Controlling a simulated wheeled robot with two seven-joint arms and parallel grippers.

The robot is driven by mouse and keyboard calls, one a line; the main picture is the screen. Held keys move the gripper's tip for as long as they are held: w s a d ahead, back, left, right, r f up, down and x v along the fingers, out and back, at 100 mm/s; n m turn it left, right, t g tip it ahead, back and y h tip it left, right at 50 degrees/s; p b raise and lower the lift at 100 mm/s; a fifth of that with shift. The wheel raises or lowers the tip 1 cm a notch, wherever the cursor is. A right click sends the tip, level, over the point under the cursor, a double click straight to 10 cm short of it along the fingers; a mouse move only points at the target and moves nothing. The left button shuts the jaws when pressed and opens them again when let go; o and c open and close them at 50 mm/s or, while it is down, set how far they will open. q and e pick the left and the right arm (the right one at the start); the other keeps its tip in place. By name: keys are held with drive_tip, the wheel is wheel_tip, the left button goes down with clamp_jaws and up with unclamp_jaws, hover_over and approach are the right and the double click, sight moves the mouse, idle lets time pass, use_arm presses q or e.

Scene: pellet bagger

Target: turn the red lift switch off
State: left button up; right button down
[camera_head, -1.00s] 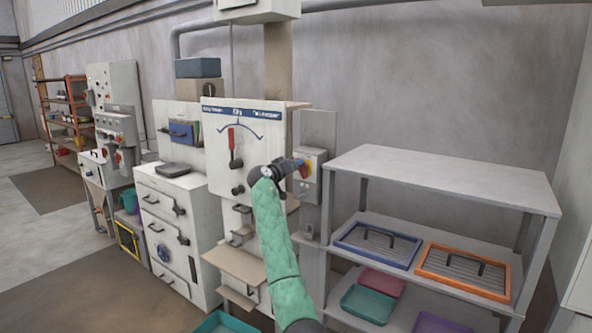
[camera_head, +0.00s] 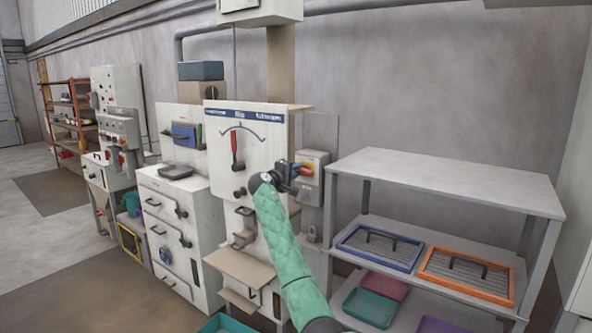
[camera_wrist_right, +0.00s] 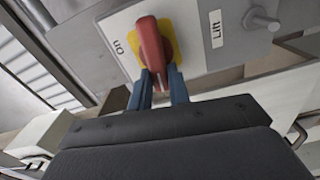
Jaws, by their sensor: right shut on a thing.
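The red lift switch (camera_wrist_right: 151,45) is a red rotary handle on a yellow plate (camera_wrist_right: 188,42), mounted on a grey box (camera_head: 313,180). In the right wrist view the box carries an "On" label (camera_wrist_right: 118,47) and a "Lift" label (camera_wrist_right: 215,29). My right gripper (camera_head: 297,170) is at the front of this box. Its two blue fingers (camera_wrist_right: 160,88) are shut on the lower end of the red handle. The handle points roughly toward the gripper in the wrist view. Any "off" marking is out of sight. My left gripper is not in view.
A white panel with a dial and red lever (camera_head: 236,150) stands just left of the switch box. A grey shelf unit (camera_head: 450,180) with blue (camera_head: 347,249) and orange (camera_head: 427,274) framed trays is to the right. A metal knob (camera_wrist_right: 262,18) sits beside the Lift label.

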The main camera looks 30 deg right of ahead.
drive_tip(key=shift+n, duration=0.7)
drive_tip(key=c, duration=1.3)
unclamp_jaws()
drive_tip(key=shift+w, duration=0.1)
drive_tip(key=shift+w+d+f, duration=0.1)
drive_tip(key=shift+f, duration=0.1)
drive_tip(key=shift+a, duration=0.2)
drive_tip(key=shift+s+a, duration=0.25)
drive_tip(key=shift+a, duration=0.1)
use_arm(q)
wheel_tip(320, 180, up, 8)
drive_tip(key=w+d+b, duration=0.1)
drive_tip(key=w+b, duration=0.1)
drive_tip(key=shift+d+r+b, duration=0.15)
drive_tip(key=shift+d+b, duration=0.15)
drive_tip(key=shift+b, duration=0.1)
use_arm(e)
drive_tip(key=v, duration=0.6)
drive_tip(key=shift+s+a, duration=0.1)
drive_tip(key=shift+a, duration=0.15)
